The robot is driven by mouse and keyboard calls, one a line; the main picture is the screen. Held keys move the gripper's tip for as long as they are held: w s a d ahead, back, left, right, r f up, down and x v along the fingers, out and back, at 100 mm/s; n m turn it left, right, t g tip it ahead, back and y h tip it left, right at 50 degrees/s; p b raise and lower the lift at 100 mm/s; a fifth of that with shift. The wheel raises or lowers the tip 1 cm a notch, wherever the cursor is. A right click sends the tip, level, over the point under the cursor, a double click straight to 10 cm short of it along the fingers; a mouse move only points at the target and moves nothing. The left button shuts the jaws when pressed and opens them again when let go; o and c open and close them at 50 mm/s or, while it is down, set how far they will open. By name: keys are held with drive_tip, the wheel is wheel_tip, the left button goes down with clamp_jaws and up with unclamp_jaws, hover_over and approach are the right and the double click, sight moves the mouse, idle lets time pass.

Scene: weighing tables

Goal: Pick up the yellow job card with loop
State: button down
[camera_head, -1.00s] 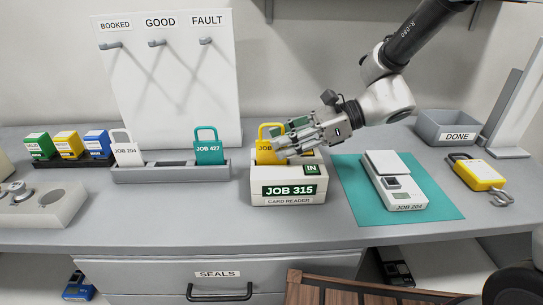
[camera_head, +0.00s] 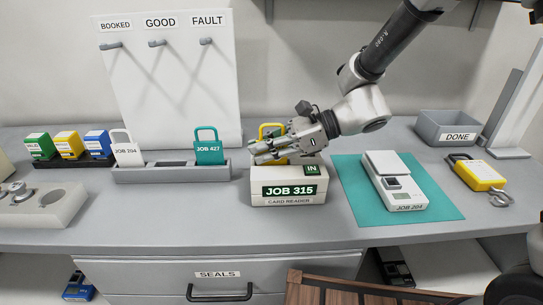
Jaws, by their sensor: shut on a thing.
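The yellow job card with loop (camera_head: 266,131) stands upright in the card reader (camera_head: 289,192), whose front display reads JOB 315. My gripper (camera_head: 262,153) is at the card from the right, its fingers covering most of the card's front. It is shut on the card. Only the top of the loop and slivers of yellow show around the fingers. The card's lower edge and its print are hidden, so I cannot tell how deep it sits in the reader.
A grey rack (camera_head: 172,172) left of the reader holds a white card (camera_head: 126,150) and a teal card (camera_head: 208,150). A scale (camera_head: 398,185) stands on a teal mat (camera_head: 350,190) at right. A grey DONE tray (camera_head: 430,128) and a yellow tagged item (camera_head: 478,173) lie farther right.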

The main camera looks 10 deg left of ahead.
drive_tip(key=shift+r, duration=0.1)
wheel_tip(320, 180, up, 10)
drive_tip(key=shift+f, duration=0.1)
idle(0.3)
idle(0.4)
